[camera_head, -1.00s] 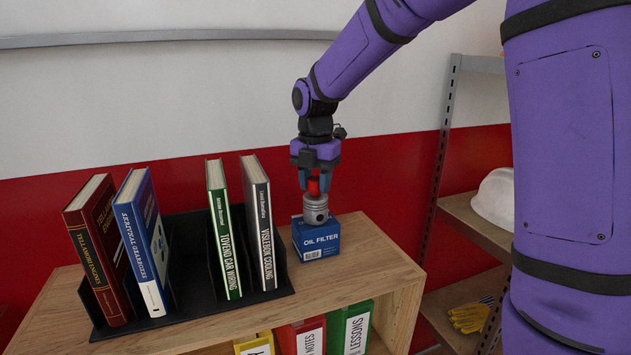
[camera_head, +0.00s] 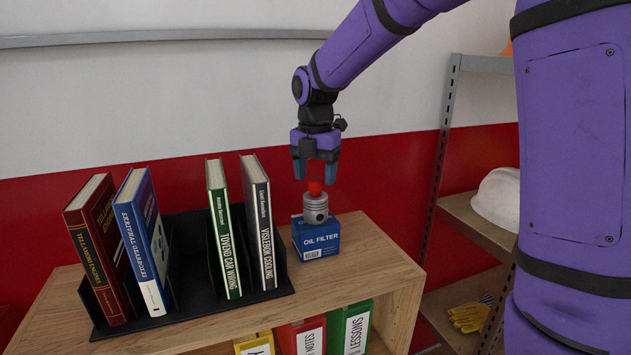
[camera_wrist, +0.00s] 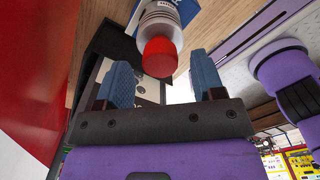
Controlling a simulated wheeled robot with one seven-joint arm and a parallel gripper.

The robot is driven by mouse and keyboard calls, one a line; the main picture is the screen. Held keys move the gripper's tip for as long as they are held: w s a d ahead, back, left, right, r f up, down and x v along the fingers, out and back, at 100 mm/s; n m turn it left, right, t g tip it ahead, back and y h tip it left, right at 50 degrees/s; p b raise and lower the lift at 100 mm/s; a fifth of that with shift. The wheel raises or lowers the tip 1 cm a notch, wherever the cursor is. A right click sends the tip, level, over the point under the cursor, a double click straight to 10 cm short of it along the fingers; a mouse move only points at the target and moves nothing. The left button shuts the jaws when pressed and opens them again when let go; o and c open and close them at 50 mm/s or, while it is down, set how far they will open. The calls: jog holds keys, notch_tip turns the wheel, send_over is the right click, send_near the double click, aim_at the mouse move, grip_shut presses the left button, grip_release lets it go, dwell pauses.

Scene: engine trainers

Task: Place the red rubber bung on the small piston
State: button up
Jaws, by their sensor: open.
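The red rubber bung (camera_head: 315,187) sits on top of the small grey piston (camera_head: 316,209), and looks slightly tilted in the head view. The piston stands on the blue oil filter box (camera_head: 318,240) on the wooden shelf unit. My gripper (camera_head: 314,178) is open just above, its blue fingers apart on either side of the bung's top. In the wrist view the bung (camera_wrist: 160,57) is against the end of the piston (camera_wrist: 160,18), clear of the open fingers (camera_wrist: 166,84).
A black book rack (camera_head: 190,263) with several upright books stands left of the box. The wooden top (camera_head: 368,262) is clear to the right. A metal shelf on the right holds a white hard hat (camera_head: 497,198) and yellow gloves (camera_head: 468,317).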

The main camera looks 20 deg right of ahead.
aim_at(315, 179)
notch_tip(315, 179, up, 10)
jog(key=s+d+r+m+t, duration=0.1)
jog(key=s+d+r+m, duration=0.1)
jog(key=s+m, duration=0.6)
jog(key=s+d+f+m+t, duration=0.2)
jog(key=s+m, duration=0.7)
jog(key=s, duration=0.1)
jog(key=s+d+f+m+t, duration=0.2)
jog(key=s+d+f+m, duration=0.1)
jog(key=s+m, duration=0.7)
jog(key=shift+s+f, duration=0.3)
jog(key=shift+s, duration=0.35)
